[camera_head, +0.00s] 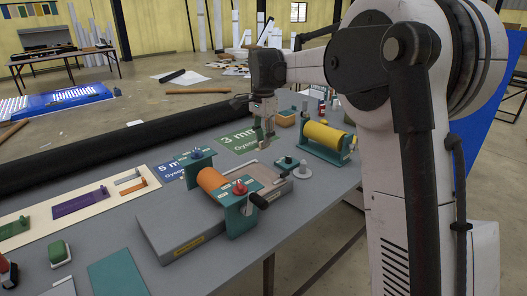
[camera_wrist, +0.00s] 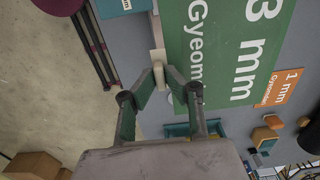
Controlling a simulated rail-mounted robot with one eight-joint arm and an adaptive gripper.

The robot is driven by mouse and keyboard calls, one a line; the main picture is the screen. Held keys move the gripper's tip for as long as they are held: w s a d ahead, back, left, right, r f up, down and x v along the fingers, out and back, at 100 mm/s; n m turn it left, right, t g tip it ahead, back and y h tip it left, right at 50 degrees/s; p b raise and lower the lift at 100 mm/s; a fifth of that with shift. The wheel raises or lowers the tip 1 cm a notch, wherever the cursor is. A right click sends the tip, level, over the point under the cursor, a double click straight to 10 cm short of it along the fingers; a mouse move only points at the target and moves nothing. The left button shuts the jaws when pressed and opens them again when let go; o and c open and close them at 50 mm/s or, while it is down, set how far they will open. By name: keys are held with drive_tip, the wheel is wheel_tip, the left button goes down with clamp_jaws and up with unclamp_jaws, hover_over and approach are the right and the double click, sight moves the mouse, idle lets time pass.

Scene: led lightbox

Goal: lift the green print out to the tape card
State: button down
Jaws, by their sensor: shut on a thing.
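My gripper (camera_wrist: 160,72) is shut on a narrow pale strip (camera_wrist: 158,55), seen in the wrist view. The strip overlaps the left edge of a large green sheet (camera_wrist: 225,60) with white "3 mm" lettering; I cannot tell whether the two are joined. In the head view my gripper (camera_head: 264,137) points down over the right part of this green sheet (camera_head: 236,139), which looks flat on the grey table. A small green piece (camera_head: 14,228) sits on a long cream card (camera_head: 85,210) at the left, with purple and orange pieces. I cannot tell which card is the tape card.
A roller press (camera_head: 212,181) with orange roller stands on a grey box in front of my gripper. A yellow roller (camera_head: 323,136) stands to the right. A blue "5 mm" sheet (camera_head: 170,170) lies left of the green one. A black bar (camera_head: 110,146) runs along the far edge.

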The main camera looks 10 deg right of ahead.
drive_tip(key=shift+r, duration=0.35)
drive_tip(key=shift+r, duration=0.15)
drive_tip(key=shift+r+p, duration=1.15)
drive_tip(key=shift+r, duration=0.75)
drive_tip(key=shift+f, duration=0.1)
